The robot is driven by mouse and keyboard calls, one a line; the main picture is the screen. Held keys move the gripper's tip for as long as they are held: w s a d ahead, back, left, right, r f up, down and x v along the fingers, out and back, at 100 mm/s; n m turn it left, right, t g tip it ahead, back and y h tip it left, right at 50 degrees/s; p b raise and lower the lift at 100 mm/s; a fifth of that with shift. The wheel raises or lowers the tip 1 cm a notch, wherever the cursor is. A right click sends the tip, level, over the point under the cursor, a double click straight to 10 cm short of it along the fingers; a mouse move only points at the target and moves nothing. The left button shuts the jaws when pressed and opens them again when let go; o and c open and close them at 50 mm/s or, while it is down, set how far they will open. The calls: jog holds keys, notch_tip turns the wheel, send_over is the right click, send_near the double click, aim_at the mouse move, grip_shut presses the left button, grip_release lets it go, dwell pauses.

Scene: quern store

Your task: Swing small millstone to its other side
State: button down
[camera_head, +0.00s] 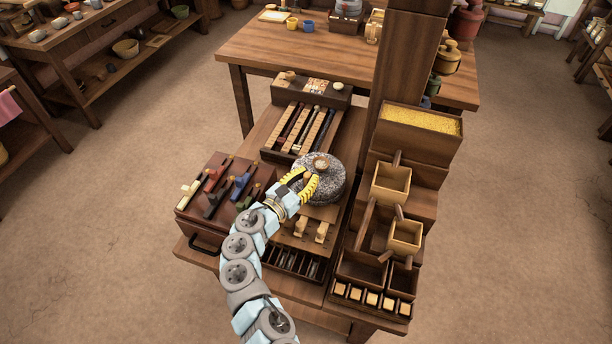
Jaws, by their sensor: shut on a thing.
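The small millstone (330,190) is a round, speckled grey stone with a light round piece in the middle of its top. It sits level on the wooden stand in the middle of the workbench. My gripper (306,182), with yellow fingers, reaches it from the lower left. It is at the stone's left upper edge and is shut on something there. The fingers cover what they hold, probably a handle on the stone, but I cannot tell for certain. The stone's left side is partly hidden by my gripper.
Left of the stone is a box with several coloured-handled tools (228,190). Behind it is a rack of long rods (312,130). To the right stand a wooden post (402,75), a yellow grain bin (424,122) and square scoops (391,184). Two wooden pegs (301,227) are in front.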

jog(key=shift+f, duration=0.15)
jog(key=c, duration=0.9)
grip_release()
jog(key=shift+o, duration=0.2)
jog(key=v, duration=1.2)
jog(key=shift+a, duration=0.15)
